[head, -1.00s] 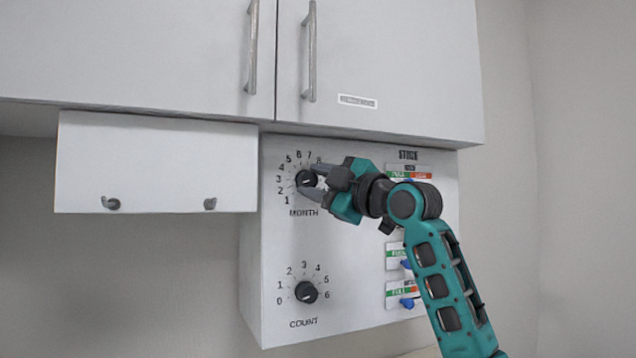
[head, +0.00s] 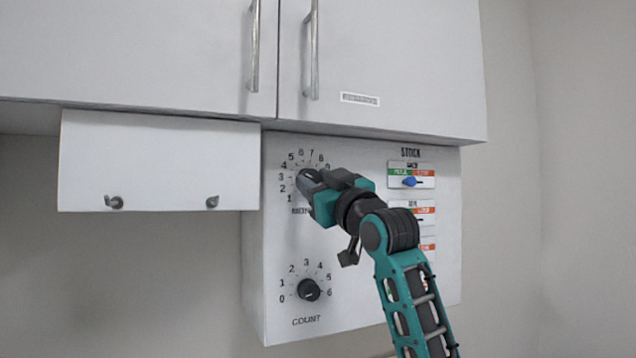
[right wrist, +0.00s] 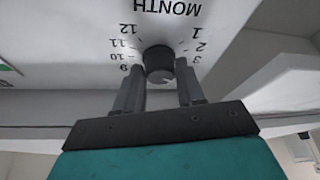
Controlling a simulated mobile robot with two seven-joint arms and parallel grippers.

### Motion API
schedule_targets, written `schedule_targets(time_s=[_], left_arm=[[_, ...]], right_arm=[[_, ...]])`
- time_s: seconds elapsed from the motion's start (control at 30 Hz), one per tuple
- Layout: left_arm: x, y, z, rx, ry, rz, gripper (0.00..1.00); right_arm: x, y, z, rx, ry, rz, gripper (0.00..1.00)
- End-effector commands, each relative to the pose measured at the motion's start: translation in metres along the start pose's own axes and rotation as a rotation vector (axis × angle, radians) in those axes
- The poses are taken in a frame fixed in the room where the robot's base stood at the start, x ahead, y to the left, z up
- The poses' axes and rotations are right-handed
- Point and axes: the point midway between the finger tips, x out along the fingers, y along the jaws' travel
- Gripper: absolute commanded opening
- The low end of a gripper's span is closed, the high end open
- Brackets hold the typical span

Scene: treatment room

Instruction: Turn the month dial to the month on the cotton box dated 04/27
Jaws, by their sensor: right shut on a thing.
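The month dial (right wrist: 158,62) is a round black knob on the white panel (head: 360,290), above the printed word MONTH in the head view. My right gripper (head: 308,181) is shut on this dial, with one finger on each side of it in the right wrist view. In the head view the fingers cover most of the knob. Numbers 1 to 8 show around its left and top, and 9 to 12 show in the right wrist view. I cannot tell which month its pointer marks. No cotton box and no left gripper are in view.
A black count dial (head: 308,290) sits lower on the panel. Stock sliders, one with a blue knob (head: 409,182), are at the panel's right, partly behind my arm. White cabinets (head: 400,60) overhang the panel, and a white board (head: 155,165) is at left.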

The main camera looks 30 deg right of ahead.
Motion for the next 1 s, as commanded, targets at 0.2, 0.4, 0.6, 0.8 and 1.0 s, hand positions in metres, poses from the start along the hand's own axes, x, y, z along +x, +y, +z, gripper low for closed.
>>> schedule_targets(time_s=[0.2, 0.4, 0.6, 0.8, 1.0], left_arm=[[0.0, 0.0, 0.0001, 0.0, 0.0, 0.0, 0.49], [0.0, 0.0, 0.0001, 0.0, 0.0, 0.0, 0.49], [0.0, -0.0001, 0.0002, 0.0, 0.0, 0.0, 0.49], [-0.0001, -0.0001, 0.0002, 0.0, 0.0, 0.0, 0.49], [-0.0001, -0.0002, 0.0001, 0.0, 0.0, 0.0, 0.49]], right_arm=[[0.0002, -0.0016, 0.0014, 0.034, -0.004, 0.011, 0.08], [0.0002, -0.0015, 0.0015, 0.039, -0.004, 0.013, 0.08], [0.0002, -0.0014, 0.0016, 0.038, -0.005, 0.013, 0.08], [0.0002, -0.0011, 0.0011, 0.037, -0.003, 0.014, 0.57], [0.0001, -0.0007, 0.0005, 0.037, -0.002, 0.014, 0.63]])
